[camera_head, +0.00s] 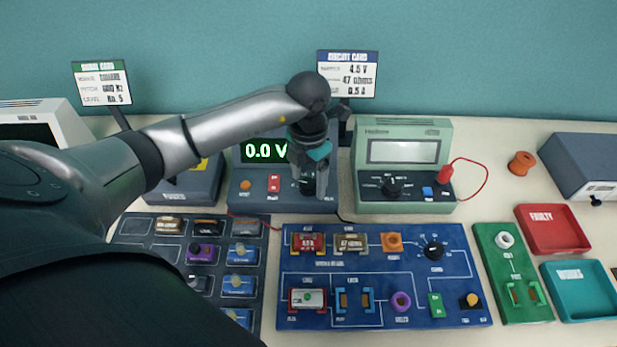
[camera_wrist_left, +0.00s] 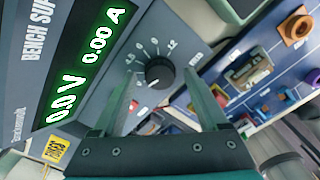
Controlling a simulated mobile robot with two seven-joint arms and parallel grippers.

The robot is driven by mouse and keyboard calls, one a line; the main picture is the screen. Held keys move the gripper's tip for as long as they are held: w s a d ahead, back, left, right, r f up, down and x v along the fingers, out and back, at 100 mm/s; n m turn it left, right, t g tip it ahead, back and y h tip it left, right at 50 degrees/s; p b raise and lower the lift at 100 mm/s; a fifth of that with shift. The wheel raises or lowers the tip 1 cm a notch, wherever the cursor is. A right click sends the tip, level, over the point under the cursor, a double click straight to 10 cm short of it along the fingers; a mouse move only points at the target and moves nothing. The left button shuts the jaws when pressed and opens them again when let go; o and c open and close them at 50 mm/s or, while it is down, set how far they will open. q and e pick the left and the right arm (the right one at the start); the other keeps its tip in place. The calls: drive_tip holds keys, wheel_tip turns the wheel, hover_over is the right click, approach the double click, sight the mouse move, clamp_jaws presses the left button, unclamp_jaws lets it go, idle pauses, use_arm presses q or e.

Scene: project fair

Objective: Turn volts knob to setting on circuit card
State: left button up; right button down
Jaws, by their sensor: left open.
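The bench supply (camera_head: 240,195) is a dark blue-grey box with a lit green display (camera_head: 262,151) reading 0.0 V. In the left wrist view the display (camera_wrist_left: 78,80) reads 0.0 V and 0.00 A. The black volts knob (camera_wrist_left: 159,72) sits on its face inside a printed dial scale; in the head view my gripper partly hides it. My left gripper (camera_head: 316,192) is open in front of the supply, its fingers on either side of the knob in the wrist view. I cannot tell whether they touch it. The circuit card (camera_head: 347,75) stands behind, showing 4.5 V, 47 ohms and 0.5 A.
A green meter (camera_head: 403,202) with a red lead stands right of the supply. A blue circuit board (camera_head: 375,319) lies in front, with a dark parts tray (camera_head: 137,230) at left. Red (camera_head: 553,243) and teal (camera_head: 580,310) trays are at right. My left arm crosses the left side.

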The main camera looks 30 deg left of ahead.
use_arm(q)
drive_tip(key=shift+f, duration=0.1)
clamp_jaws()
idle(0.6)
